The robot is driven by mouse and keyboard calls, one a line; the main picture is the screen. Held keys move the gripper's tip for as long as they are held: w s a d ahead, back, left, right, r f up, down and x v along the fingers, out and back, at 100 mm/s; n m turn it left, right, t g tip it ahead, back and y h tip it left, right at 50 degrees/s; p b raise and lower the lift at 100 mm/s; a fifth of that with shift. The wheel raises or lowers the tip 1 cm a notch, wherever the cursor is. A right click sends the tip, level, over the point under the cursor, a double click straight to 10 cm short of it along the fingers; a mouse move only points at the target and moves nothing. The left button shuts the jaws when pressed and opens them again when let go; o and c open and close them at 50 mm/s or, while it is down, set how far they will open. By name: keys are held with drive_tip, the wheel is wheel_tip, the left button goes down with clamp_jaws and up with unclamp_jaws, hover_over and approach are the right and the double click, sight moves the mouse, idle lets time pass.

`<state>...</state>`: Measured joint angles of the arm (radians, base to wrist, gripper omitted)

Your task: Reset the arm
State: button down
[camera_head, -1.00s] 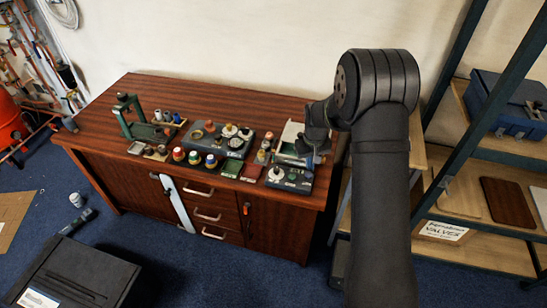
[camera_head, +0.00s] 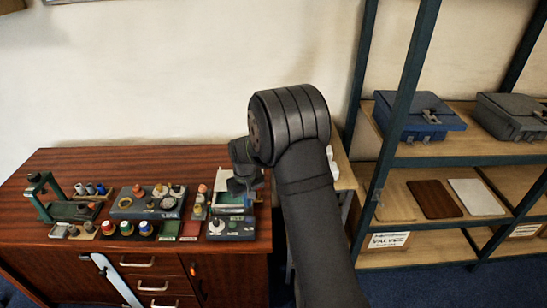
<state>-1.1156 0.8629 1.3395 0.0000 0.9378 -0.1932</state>
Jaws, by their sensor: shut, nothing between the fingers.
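My arm rises from the bottom of the view and bends at a large black joint. My gripper (camera_head: 243,186) is a small dark shape just left of that joint, over the right end of the wooden cabinet (camera_head: 120,163). It is shut and holds nothing. It partly covers a pale green and white box (camera_head: 222,200) on the cabinet top; whether it touches the box I cannot tell.
A grey device with round fittings (camera_head: 148,203), a green press (camera_head: 42,195) and several capped jars (camera_head: 126,228) stand on the cabinet. Right of my arm is a shelf rack with green posts (camera_head: 398,110), holding a blue case (camera_head: 418,112) and a grey case (camera_head: 512,112).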

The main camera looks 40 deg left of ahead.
sight(249, 219)
wheel_tip(249, 219, down, 7)
drive_tip(key=shift+r, duration=0.1)
idle(0.3)
idle(0.4)
